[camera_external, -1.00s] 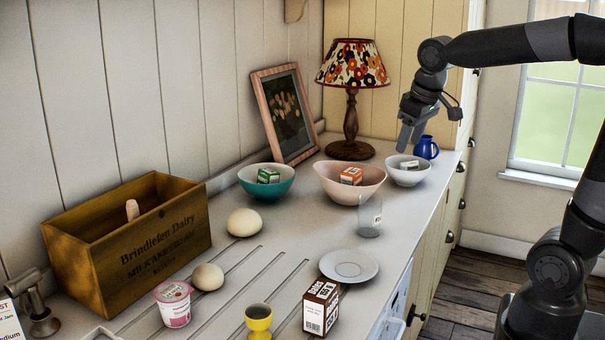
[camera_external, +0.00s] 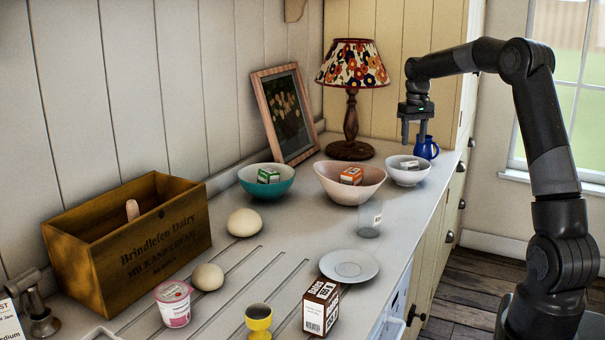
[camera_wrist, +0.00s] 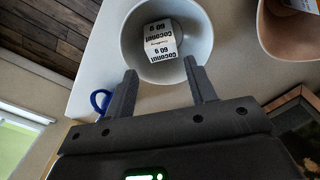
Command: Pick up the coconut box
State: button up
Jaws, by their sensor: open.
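The coconut box (camera_wrist: 160,40) is a small white box with dark "Coconut 60 g" print. It lies inside a white bowl (camera_wrist: 205,40) in the wrist view. In the external view the box (camera_external: 408,165) shows just above the rim of the white bowl (camera_external: 408,180) at the counter's far right. My gripper (camera_external: 414,143) hangs pointing down above this bowl. In the wrist view my gripper (camera_wrist: 160,78) is open and empty, its two fingers spread near the bowl's near rim, with the box beyond the fingertips.
A blue jug (camera_external: 427,148) stands just behind the white bowl. A pink bowl (camera_external: 350,187) with an orange box and a teal bowl (camera_external: 266,182) with a green box stand to the left. A lamp (camera_external: 351,100) and a picture frame (camera_external: 286,112) stand behind.

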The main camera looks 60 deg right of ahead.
aim_at(411, 167)
notch_tip(411, 167, down, 11)
jog(key=shift+r, duration=0.1)
dwell(0.5)
jog(key=shift+c, duration=0.4)
jog(key=c, duration=0.6)
jog(key=shift+c, duration=0.2)
jog(key=shift+r, duration=0.15)
